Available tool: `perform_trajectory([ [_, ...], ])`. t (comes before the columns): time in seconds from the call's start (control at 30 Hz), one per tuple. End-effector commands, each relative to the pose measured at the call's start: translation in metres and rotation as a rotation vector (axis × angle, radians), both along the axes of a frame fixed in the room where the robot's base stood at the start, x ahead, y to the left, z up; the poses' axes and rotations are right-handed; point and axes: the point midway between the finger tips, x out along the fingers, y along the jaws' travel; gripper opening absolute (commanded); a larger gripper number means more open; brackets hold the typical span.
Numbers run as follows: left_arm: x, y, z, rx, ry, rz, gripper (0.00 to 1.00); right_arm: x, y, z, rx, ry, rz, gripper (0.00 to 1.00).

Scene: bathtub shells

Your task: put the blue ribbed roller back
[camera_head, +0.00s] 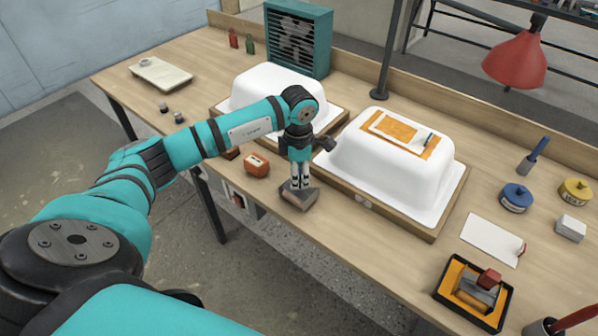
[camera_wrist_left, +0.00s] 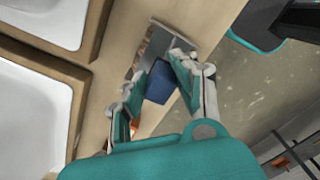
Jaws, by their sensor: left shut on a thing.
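My left gripper (camera_head: 300,182) points down over the front edge of the workbench. Just below the fingers is a grey and brown block-like piece (camera_head: 299,198), which also shows in the left wrist view (camera_wrist_left: 149,52). I cannot tell whether the blue piece touches it or is joined to it. My right gripper is not in view.
Two white tub shells (camera_head: 393,160) (camera_head: 272,84) stand on wooden bases behind and beside my gripper. At right are a black-rimmed tray (camera_head: 440,289), a white sheet (camera_head: 490,238), a blue tin (camera_head: 516,199) and a blue-handled tool (camera_head: 535,154).

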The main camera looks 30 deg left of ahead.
Motion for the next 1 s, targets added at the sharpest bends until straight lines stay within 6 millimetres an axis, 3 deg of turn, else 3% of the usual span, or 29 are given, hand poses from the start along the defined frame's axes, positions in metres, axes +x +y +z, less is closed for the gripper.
perform_trajectory([
  [0.37,0.001,0.000,-0.006,0.000,-0.003,0.000,0.00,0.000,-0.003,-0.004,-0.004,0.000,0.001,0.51],
  [0.4,0.000,0.000,-0.005,0.000,-0.003,0.000,0.33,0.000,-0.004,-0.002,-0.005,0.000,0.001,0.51],
  [0.53,0.000,0.000,-0.005,0.001,-0.002,0.000,0.50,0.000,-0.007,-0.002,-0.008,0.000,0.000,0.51],
  [0.83,0.000,0.000,-0.003,0.000,-0.003,0.001,0.51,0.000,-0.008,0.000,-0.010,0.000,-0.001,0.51],
  [1.0,0.002,0.001,0.013,0.001,-0.009,0.001,0.51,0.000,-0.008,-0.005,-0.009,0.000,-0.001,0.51],
])
